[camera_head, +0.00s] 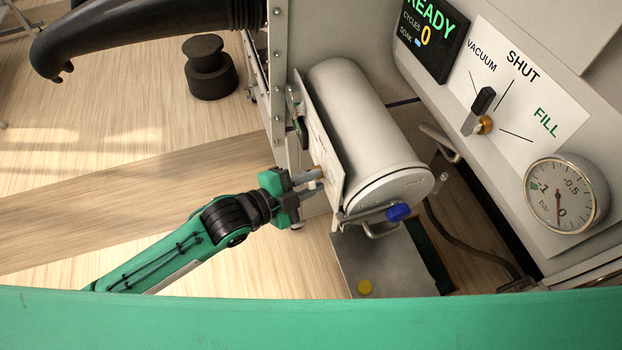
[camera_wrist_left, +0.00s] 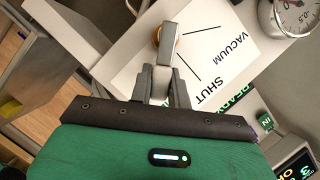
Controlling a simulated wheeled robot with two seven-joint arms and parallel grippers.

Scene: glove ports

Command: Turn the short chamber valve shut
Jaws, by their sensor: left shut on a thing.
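The short chamber valve shows in the left wrist view as a grey lever (camera_wrist_left: 167,45) on a brass hub, on a white plate (camera_wrist_left: 130,75) marked SHUT and VACUUM. The lever lies off the SHUT line, on the side away from VACUUM. My left gripper (camera_wrist_left: 159,85) is shut on this lever. In the head view my left gripper (camera_head: 308,184) is at the left side of the white cylinder chamber (camera_head: 365,120), beside an edge-on plate (camera_head: 325,150). The right gripper is not in view.
Another valve lever (camera_head: 482,102) is on the right panel, with VACUUM, SHUT and FILL marks, near a gauge (camera_head: 560,197) and a READY display (camera_head: 430,35). A blue-tipped handle (camera_head: 399,212) is on the chamber end. A black glove sleeve (camera_head: 140,30) hangs at the upper left.

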